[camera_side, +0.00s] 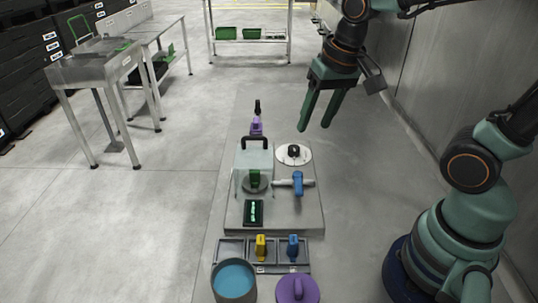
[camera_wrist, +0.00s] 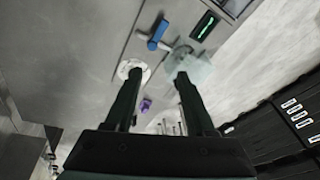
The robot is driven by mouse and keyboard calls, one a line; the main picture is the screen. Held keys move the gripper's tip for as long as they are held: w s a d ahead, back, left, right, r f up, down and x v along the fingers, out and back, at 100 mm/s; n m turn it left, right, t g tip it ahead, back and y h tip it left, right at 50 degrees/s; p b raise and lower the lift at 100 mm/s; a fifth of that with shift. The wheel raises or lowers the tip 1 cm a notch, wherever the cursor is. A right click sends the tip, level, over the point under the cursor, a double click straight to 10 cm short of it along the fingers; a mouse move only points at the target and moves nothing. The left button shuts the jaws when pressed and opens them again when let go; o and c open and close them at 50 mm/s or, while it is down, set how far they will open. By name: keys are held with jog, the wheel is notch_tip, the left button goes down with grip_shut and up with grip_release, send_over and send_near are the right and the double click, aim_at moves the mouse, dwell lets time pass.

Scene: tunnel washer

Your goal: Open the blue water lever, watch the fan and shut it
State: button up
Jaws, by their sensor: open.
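The blue water lever (camera_side: 298,184) sits on a short grey pipe at the right of the grey base plate (camera_side: 300,220). Its handle stands across the pipe. It also shows at the top of the wrist view (camera_wrist: 158,35). A clear box (camera_side: 240,178) with a black handle covers a green part (camera_side: 254,177) left of the lever. A white disc (camera_side: 306,160) with a black hub lies behind the lever. I cannot tell which part is the fan. My gripper (camera_side: 315,126) is open and empty, above and behind the disc, apart from the lever.
A dark panel with green marks (camera_side: 253,213) lies before the box. A grey tray (camera_side: 229,248) holds yellow (camera_side: 261,246) and blue (camera_side: 293,246) pieces. A pot of blue liquid (camera_side: 234,278) and a purple round piece (camera_side: 298,288) stand in front. A purple-and-black piece (camera_side: 257,124) stands behind.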

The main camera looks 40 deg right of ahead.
aim_at(299, 187)
jog(key=f+m+g, duration=0.1)
jog(key=f, duration=0.4)
jog(key=w+a+f+m+g, duration=0.1)
jog(key=f+m, duration=0.1)
jog(key=f, duration=0.4)
jog(key=f+m+g, duration=0.1)
jog(key=f, duration=0.4)
jog(key=shift+w+a+f+m, duration=0.25)
jog(key=shift+a+f+m, duration=0.05)
jog(key=shift+m, duration=0.1)
grip_shut()
